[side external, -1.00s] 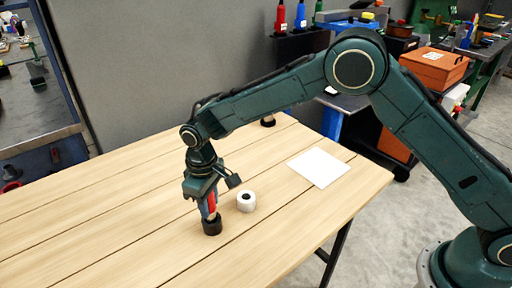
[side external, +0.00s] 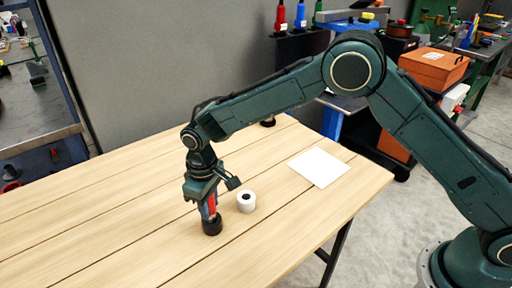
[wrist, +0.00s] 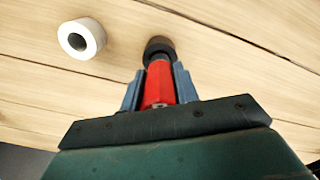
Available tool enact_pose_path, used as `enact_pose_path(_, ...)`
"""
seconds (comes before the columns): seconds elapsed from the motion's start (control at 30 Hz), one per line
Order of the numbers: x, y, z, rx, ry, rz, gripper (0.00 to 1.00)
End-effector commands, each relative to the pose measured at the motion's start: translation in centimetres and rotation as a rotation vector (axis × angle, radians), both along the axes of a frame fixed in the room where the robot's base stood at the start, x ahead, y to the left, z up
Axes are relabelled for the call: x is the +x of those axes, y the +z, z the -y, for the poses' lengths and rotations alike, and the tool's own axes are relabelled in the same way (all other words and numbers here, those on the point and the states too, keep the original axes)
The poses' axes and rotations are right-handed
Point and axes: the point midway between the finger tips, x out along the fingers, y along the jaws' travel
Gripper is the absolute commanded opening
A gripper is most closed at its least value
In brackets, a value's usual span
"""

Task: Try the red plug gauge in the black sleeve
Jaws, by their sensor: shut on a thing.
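The red plug gauge (wrist: 159,84) is held between the blue fingers of my gripper (wrist: 158,82). It also shows as a red strip in the side external view (side external: 212,205). The black sleeve (side external: 212,227) stands on the wooden table right under the gauge. In the wrist view the sleeve (wrist: 158,46) lies at the far end of the gauge, in line with it. The gauge's tip meets the sleeve's mouth or enters it; how deep I cannot tell, as the fingers and gauge hide the bore.
A white ring-shaped sleeve (side external: 246,203) stands on the table close to the right of my gripper. A white sheet (side external: 319,167) lies farther right. A small dark object (side external: 268,122) stands at the table's back edge. The table's left and front are clear.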

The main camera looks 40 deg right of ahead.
Motion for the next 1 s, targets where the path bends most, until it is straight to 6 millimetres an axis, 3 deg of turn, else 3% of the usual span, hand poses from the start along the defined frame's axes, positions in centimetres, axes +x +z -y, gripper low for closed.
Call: enact_pose_path(1.0, 0.0, -1.1, 0.0, 0.000, 0.000, 0.000, 0.02)
